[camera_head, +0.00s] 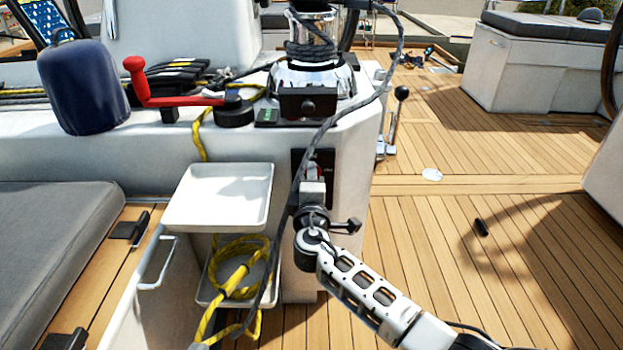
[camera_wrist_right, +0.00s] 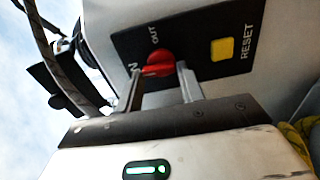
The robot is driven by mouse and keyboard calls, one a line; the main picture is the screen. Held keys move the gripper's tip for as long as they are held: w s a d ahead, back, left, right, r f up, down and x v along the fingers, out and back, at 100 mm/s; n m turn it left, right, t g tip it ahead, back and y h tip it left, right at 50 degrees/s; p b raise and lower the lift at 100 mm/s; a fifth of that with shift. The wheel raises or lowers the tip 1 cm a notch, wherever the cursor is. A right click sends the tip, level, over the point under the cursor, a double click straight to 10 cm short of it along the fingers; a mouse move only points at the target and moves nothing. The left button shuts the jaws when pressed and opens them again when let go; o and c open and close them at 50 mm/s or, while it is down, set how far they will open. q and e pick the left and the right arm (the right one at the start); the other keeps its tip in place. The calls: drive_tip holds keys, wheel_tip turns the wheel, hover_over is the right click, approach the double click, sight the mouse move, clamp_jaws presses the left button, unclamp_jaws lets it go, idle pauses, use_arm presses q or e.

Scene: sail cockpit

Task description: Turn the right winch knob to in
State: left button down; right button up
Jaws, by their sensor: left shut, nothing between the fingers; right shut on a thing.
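The red knob (camera_wrist_right: 159,63) sits on a black panel (camera_wrist_right: 212,45) in the right wrist view. The panel reads OUT above the knob and shows an N, part of a cut-off label, at its left. I cannot tell exactly which mark the knob points to. My right gripper (camera_wrist_right: 159,82) has one finger on each side of the knob and is shut on it. In the head view my right gripper (camera_head: 312,182) is at the panel (camera_head: 325,158) on the white console's front and hides most of the knob. My left gripper is not in view.
A yellow RESET button (camera_wrist_right: 222,48) sits beside the knob. A chrome winch (camera_head: 312,72) stands above the panel, with a dark rope (camera_head: 352,112) hanging close to my gripper. A white tray (camera_head: 220,192) and yellow rope (camera_head: 236,280) are to the left. Wooden deck (camera_head: 470,215) is open at right.

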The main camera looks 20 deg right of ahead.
use_arm(q)
drive_tip(key=shift+f, duration=0.1)
use_arm(e)
drive_tip(key=shift+n, duration=0.3)
use_arm(q)
drive_tip(key=shift+w, duration=0.2)
drive_tip(key=shift+r, duration=0.2)
use_arm(e)
drive_tip(key=o, duration=1)
